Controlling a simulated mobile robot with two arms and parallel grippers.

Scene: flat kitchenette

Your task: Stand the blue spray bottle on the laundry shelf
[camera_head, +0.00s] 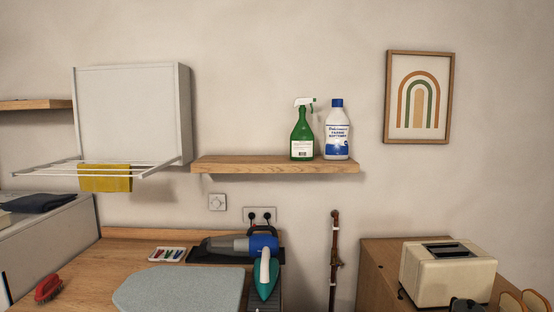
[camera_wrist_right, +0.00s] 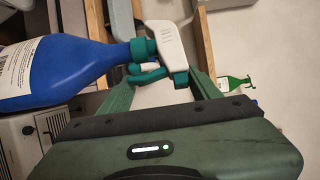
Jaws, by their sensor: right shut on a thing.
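The blue spray bottle (camera_wrist_right: 75,70) shows in the right wrist view, with a teal neck and a white and teal trigger head. My right gripper (camera_wrist_right: 165,85) is shut on it near the neck and trigger; the exact contact is partly hidden. The bottle lies sideways in this picture, and so does the green spray bottle (camera_wrist_right: 236,83) beyond. In the head view the wooden laundry shelf (camera_head: 240,165) is on the wall, its left half bare. Neither gripper nor the blue bottle shows in the head view, and my left gripper is in no view.
The green spray bottle (camera_head: 301,140) and a white bottle with a blue cap (camera_head: 337,138) stand on the shelf's right half. A wall drying rack (camera_head: 130,115) with a yellow cloth (camera_head: 105,178) is just left of the shelf. A handheld vacuum (camera_head: 235,245) and an iron (camera_head: 265,275) are below.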

